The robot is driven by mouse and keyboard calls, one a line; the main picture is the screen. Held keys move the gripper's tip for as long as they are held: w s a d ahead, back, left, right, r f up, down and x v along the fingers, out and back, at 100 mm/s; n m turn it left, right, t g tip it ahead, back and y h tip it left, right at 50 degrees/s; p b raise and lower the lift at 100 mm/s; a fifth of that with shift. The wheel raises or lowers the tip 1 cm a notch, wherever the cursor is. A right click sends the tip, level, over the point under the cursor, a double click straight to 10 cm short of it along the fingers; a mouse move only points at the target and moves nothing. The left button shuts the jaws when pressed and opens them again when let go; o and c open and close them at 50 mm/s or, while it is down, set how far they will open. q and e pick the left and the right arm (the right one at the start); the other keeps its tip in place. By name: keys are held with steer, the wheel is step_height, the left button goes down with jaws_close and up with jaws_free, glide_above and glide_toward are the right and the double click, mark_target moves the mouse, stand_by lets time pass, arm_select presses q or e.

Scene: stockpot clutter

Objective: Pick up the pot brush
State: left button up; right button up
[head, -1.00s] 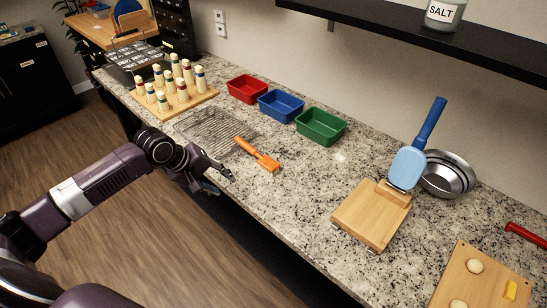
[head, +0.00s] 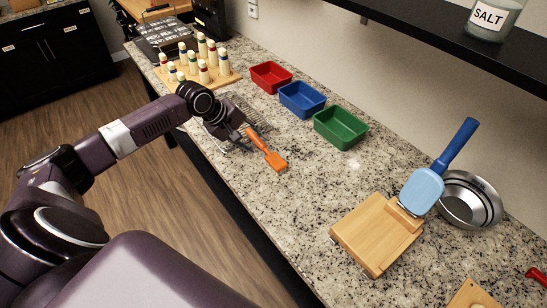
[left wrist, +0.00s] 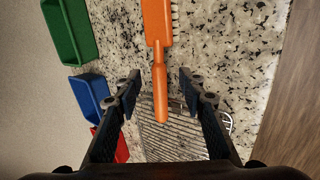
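The orange pot brush (head: 272,157) lies on the granite counter, its handle end over a wire rack (head: 222,144). In the left wrist view the brush (left wrist: 158,25) has its bristles on the right side, and its handle runs down between my fingers. My left gripper (head: 238,132) is over the handle end in the head view. In the left wrist view this gripper (left wrist: 159,82) is open, one finger on each side of the handle with gaps showing. Height above the handle is hard to tell. My right gripper is not in view.
Red (head: 271,76), blue (head: 302,98) and green (head: 340,126) bins line the wall side. Several pegs stand on a board (head: 228,76) beyond the rack. A wooden block with a blue spatula-like tool (head: 425,188) and a metal bowl (head: 470,203) stand right. Counter between is clear.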

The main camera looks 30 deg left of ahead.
mark_target(260, 145)
arm_select(q)
steer(key=x, duration=0.3)
steer(key=shift+w+f+p, duration=0.25)
steer(key=shift+w+p, duration=0.05)
steer(key=shift+w, duration=0.05)
steer(key=shift+f, duration=0.25)
steer(key=shift+d, duration=0.1)
steer(key=c, duration=0.6)
jaws_close()
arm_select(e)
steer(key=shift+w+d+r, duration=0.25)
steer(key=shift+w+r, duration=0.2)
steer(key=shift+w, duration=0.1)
